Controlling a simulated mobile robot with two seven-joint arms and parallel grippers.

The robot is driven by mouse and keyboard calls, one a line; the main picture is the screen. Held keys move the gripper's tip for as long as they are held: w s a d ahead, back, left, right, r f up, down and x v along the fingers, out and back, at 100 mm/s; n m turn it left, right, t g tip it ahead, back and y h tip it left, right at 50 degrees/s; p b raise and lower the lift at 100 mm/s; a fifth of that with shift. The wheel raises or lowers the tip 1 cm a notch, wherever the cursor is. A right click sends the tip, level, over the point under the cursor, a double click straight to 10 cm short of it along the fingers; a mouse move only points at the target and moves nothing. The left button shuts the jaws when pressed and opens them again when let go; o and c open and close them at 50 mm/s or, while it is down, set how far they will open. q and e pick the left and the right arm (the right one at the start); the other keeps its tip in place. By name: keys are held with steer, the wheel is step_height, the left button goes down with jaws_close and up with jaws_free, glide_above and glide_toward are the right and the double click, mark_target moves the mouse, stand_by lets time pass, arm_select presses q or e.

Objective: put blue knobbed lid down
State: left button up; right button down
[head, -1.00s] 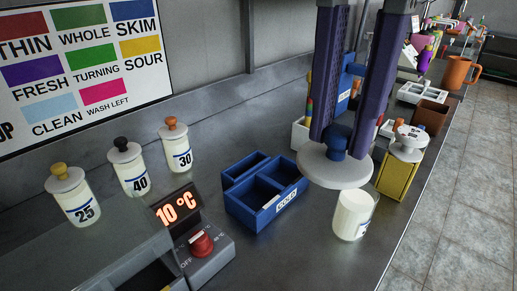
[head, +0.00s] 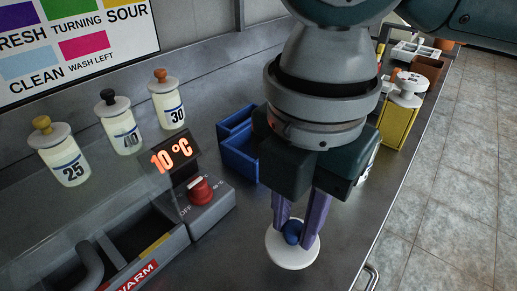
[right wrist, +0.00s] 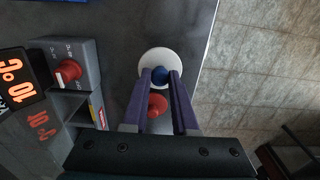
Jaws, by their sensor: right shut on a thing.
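The blue knobbed lid (head: 283,252) is a white disc with a blue knob (head: 292,231). My right gripper (head: 300,226) points down, shut on the knob. The lid is over the counter's front part, right of the temperature box; I cannot tell whether it touches the counter. In the right wrist view the lid (right wrist: 160,57) lies beyond the purple fingertips (right wrist: 160,76), with the blue knob between them. A white jar (head: 368,170) is mostly hidden behind my right gripper. My left gripper is not in view.
A temperature box with a red dial (head: 199,190) and a "WARM" bin (head: 177,243) stand left of the lid. A blue divided box (head: 238,158) is partly hidden behind my gripper. Three lidded jars (head: 122,128) stand farther back.

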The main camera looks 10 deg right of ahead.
mark_target(295, 228)
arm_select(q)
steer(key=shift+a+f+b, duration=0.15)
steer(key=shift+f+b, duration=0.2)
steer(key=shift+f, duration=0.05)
arm_select(e)
steer(key=shift+f, duration=2)
steer(key=shift+f, duration=0.1)
steer(key=c, duration=0.7)
jaws_free()
